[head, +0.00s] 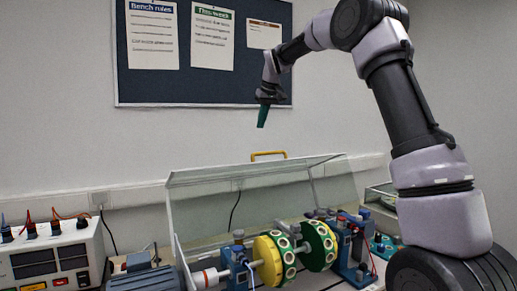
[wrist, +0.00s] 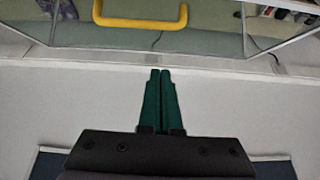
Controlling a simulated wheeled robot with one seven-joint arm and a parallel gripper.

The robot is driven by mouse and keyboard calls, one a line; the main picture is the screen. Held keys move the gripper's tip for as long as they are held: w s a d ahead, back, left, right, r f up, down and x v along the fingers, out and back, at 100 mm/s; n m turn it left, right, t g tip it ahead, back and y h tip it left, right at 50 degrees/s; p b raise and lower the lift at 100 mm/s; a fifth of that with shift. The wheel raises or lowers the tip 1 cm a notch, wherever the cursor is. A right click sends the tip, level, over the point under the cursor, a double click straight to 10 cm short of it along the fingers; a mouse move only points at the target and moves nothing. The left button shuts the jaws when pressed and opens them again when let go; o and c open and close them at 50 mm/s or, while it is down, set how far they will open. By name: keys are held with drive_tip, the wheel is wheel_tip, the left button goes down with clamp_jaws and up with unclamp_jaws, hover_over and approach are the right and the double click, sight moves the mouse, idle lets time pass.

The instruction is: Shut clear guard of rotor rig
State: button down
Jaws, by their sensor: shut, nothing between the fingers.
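The clear guard (head: 205,205) of the rotor rig stands raised, its panel upright behind the rotor discs (head: 268,262), which are open to the front. A yellow handle (head: 268,154) sits on the guard's top edge. My gripper (head: 262,125), with green fingers, is shut and empty. It hangs above the handle, apart from it, in front of the wall. In the wrist view the fingertips (wrist: 160,71) point toward the guard's edge, and the yellow handle (wrist: 140,22) shows beyond them at the top, slightly left.
A power supply box (head: 50,258) with cables stands at the left, beside a blue-grey motor (head: 145,279). Another small device (head: 383,246) sits at the right behind my arm. A notice board (head: 200,88) hangs on the wall. The air around the handle is clear.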

drive_tip(key=w, duration=0.1)
hover_over(259, 166)
drive_tip(key=w+a, duration=0.2)
drive_tip(key=w, duration=0.2)
wheel_tip(259, 166, down, 9)
drive_tip(key=shift+w+d+f, duration=0.2)
drive_tip(key=shift+d+f, duration=0.1)
drive_tip(key=shift+s+d, duration=0.25)
drive_tip(key=shift+s, duration=0.35)
drive_tip(key=shift+s+d, duration=0.2)
drive_tip(key=shift+s, duration=0.35)
drive_tip(key=shift+s+d+f, duration=0.1)
drive_tip(key=shift+s+f, duration=0.1)
drive_tip(key=shift+s+d, duration=0.1)
drive_tip(key=shift+s, duration=0.2)
